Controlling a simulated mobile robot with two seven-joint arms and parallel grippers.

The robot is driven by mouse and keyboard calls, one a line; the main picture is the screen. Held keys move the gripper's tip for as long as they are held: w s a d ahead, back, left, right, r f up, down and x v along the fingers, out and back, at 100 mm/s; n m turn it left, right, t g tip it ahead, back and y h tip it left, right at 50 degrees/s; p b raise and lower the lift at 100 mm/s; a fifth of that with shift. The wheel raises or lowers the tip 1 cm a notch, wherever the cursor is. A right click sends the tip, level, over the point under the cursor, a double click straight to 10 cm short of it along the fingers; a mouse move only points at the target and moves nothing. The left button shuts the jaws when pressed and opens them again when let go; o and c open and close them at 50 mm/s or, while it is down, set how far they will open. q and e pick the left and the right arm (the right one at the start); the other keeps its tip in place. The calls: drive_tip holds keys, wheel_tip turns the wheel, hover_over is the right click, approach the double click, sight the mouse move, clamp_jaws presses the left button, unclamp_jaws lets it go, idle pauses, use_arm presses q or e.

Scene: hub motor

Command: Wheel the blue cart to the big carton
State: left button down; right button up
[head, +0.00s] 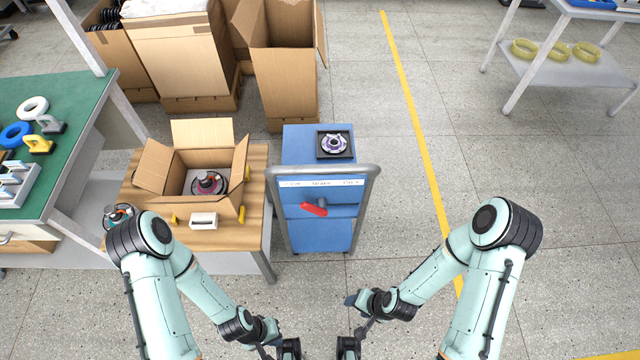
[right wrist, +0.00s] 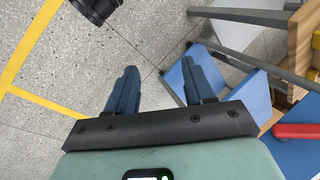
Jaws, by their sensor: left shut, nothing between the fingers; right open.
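The blue cart (head: 305,232) stands upright at the centre of the head view, with its grey push handle (head: 372,172) facing me and a red lever (head: 313,208) on the near side. A black tray (head: 350,155) with a purple and white disc sits on top. A tall open carton (head: 285,85) stands behind the cart; a wide carton (head: 178,60) is to its left. I cannot tell which is the big one. My left gripper (head: 290,349) is shut and empty at the bottom edge, apart from the handle. My right gripper (right wrist: 162,90) is open and empty near the cart.
A wooden table (head: 225,238) with a small open box (head: 235,185) stands close along the cart's left side. A green-topped bench (head: 75,100) is further left. Clear floor with a yellow line (head: 425,160) lies to the right. A white shelf (head: 530,75) is at upper right.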

drive_tip(key=w+r+m+t+b, duration=0.2)
drive_tip(key=w+r+m+t, duration=0.3)
drive_tip(key=w+r, duration=0.55)
drive_tip(key=w+a+r+m+t+y+b, duration=0.15)
drive_tip(key=w+r+t, duration=0.25)
drive_tip(key=r, duration=0.5)
drive_tip(key=w+a+r+m+t+y+b, duration=0.15)
drive_tip(key=w+r+t, duration=0.25)
drive_tip(key=r, duration=0.5)
use_arm(q)
drive_tip(key=f, duration=0.1)
drive_tip(key=s+f+p, duration=0.1)
drive_tip(key=f, duration=0.2)
drive_tip(key=shift+s+f, duration=0.2)
drive_tip(key=shift+s, duration=0.2)
use_arm(e)
drive_tip(key=x, duration=1.3)
drive_tip(key=shift+w+h, duration=0.25)
drive_tip(key=shift+h, duration=0.15)
drive_tip(key=shift+a+f, duration=0.15)
clamp_jaws()
